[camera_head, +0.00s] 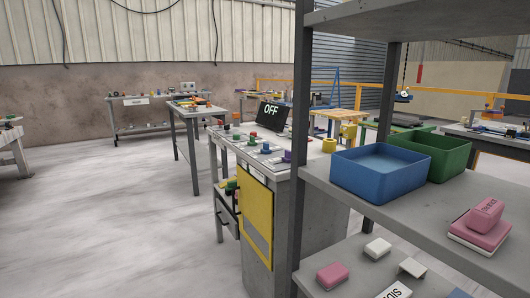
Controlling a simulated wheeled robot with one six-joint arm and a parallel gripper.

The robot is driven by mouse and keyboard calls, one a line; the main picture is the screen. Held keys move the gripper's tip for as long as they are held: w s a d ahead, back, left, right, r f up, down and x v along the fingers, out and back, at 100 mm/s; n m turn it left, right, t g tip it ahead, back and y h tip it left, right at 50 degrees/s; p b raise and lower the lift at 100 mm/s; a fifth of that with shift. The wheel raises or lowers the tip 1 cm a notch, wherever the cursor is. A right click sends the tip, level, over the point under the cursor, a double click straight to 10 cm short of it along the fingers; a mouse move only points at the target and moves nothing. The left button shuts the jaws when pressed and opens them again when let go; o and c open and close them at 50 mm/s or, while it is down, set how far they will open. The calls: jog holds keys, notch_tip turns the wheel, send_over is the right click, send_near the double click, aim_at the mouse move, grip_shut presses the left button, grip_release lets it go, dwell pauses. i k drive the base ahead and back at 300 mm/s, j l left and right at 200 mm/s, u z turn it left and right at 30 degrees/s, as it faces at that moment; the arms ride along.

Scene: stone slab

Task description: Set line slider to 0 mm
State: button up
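A grey control console (253,158) stands in the middle of the view. On its top are several small coloured knobs and buttons, among them a red one (253,135) and a purple one (287,156). A dark display (271,115) on the console reads "OFF". I cannot tell which of these small controls, if any, is the line slider, and no millimetre scale is readable. My gripper is not in view.
A grey shelf rack (456,203) fills the right foreground, its post partly covering the console. It carries a blue bin (380,175), a green bin (448,160) and pink blocks (484,222). A workbench (192,111) stands behind.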

aim_at(253, 142)
jog(key=i+j, duration=0.15)
jog(key=i, duration=0.3)
jog(key=i+j, duration=0.1)
jog(key=i, duration=0.35)
jog(key=i+j, duration=0.15)
jog(key=i, duration=0.3)
jog(key=i+j+z, duration=0.1)
jog(key=i, duration=0.35)
jog(key=i+j, duration=0.15)
jog(key=i, duration=0.3)
